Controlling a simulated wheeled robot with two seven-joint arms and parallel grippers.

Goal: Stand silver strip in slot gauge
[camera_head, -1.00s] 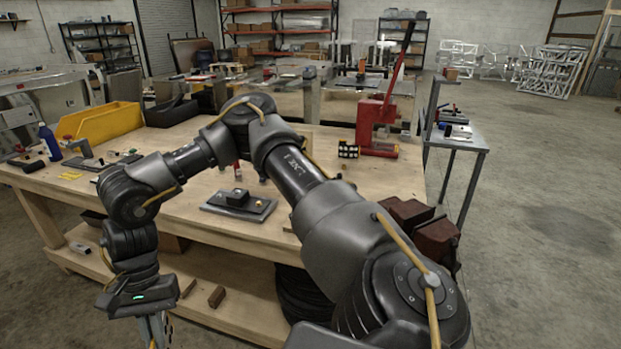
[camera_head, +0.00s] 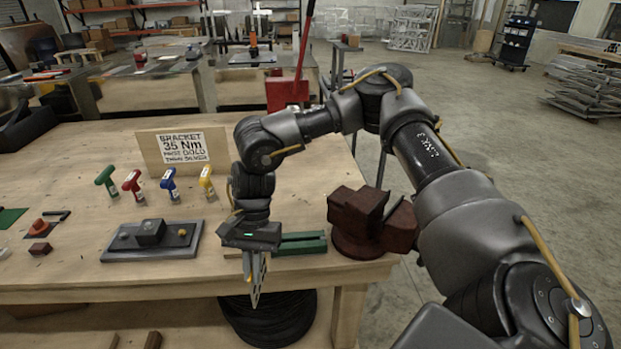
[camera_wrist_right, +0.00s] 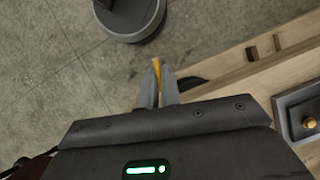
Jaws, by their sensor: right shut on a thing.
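My right gripper (camera_head: 255,284) points down just off the bench's front edge, in front of a green grooved block (camera_head: 300,243). It is shut on a thin thing whose yellow end (camera_wrist_right: 156,67) shows between the fingertips in the right wrist view. Most of that held strip is hidden by the fingers, and I see no silver colour on it. The green block lies low on the bench by the front edge, its left end behind my wrist. It may be the slot gauge, but I cannot tell surely. My left gripper is not in view.
A dark plate with a block and knobs (camera_head: 150,241) lies left of my gripper. Several coloured T-handled tools (camera_head: 168,184) stand behind it, by a torque sign (camera_head: 184,149). A brown vise (camera_head: 360,217) sits at the right corner. A red press (camera_head: 287,92) stands behind.

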